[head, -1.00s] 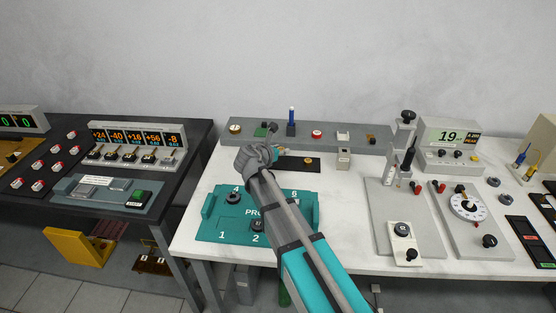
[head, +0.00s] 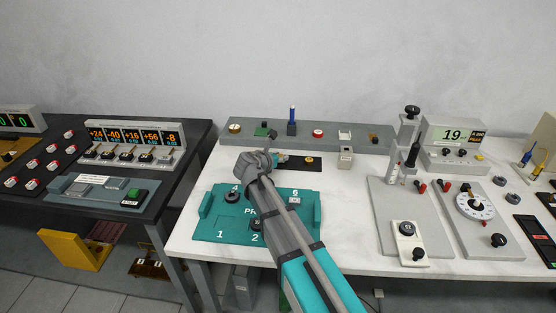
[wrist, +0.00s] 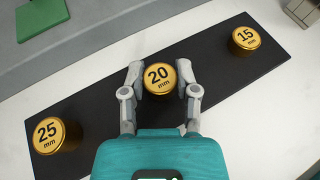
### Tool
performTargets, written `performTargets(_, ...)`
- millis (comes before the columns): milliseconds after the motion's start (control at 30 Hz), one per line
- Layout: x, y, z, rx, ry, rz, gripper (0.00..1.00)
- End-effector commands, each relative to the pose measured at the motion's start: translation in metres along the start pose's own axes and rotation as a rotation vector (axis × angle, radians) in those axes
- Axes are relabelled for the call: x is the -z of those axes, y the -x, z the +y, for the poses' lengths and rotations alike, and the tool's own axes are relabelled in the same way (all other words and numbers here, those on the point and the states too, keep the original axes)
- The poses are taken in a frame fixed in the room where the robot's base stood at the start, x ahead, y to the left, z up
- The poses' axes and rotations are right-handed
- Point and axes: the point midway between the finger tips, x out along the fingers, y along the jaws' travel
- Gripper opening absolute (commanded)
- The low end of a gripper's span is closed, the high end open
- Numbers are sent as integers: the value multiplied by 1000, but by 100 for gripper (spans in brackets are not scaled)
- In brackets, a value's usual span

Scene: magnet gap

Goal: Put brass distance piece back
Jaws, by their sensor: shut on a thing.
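The brass distance piece marked 20 mm (wrist: 158,78) is upright between the fingertips of my gripper (wrist: 160,88), which is shut on it. It is over the middle of the black strip (wrist: 215,92), between two other brass pieces. Whether its underside touches the strip cannot be seen. The 25 mm piece (wrist: 56,134) stands at the strip's left end and the 15 mm piece (wrist: 244,40) at its right end. In the head view my arm hides the strip's left part, and the strip's right part (head: 314,168) shows.
A grey ledge (head: 228,130) with several small items runs behind the strip. A teal tray (head: 210,215) with numbered places lies in front. A small grey block (head: 346,157) stands to the right.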

Motion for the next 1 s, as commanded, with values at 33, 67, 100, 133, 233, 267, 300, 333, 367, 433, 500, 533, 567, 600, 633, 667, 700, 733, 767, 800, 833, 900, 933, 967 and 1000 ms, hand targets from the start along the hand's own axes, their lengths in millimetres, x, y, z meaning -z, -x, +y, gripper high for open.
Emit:
performTargets(33,0,0,0,0,0,0,0)
performTargets(67,0,0,0,0,0,0,0)
performTargets(100,-1,0,0,0,0,0,0)
performTargets(133,-1,0,0,0,0,0,0)
performTargets(233,0,0,0,0,0,0,0)
performTargets(267,0,0,0,0,0,0,0)
performTargets(300,1,-1,0,0,0,0,0)
performTargets(333,2,-1,0,0,0,0,0)
performTargets(367,3,-1,0,0,0,0,0)
performTargets(433,2,-1,0,0,0,0,47)
performTargets(500,2,-1,0,1,0,0,60)
performTargets(533,2,-1,0,1,0,0,66)
performTargets(567,2,-1,0,1,0,0,72)
performTargets(600,2,-1,0,1,0,0,74)
performTargets(633,2,-1,0,1,0,0,74)
performTargets(667,2,-1,0,1,0,0,74)
performTargets(700,2,-1,0,1,0,0,74)
performTargets(733,2,-1,0,1,0,0,74)
performTargets(767,2,-1,0,1,0,0,74)
performTargets(800,2,-1,0,1,0,0,74)
performTargets(833,2,-1,0,1,0,0,74)
performTargets(900,2,-1,0,1,0,0,74)
performTargets(933,2,-1,0,1,0,0,74)
performTargets(967,2,-1,0,1,0,0,74)
performTargets(1000,1,-1,0,1,0,0,74)
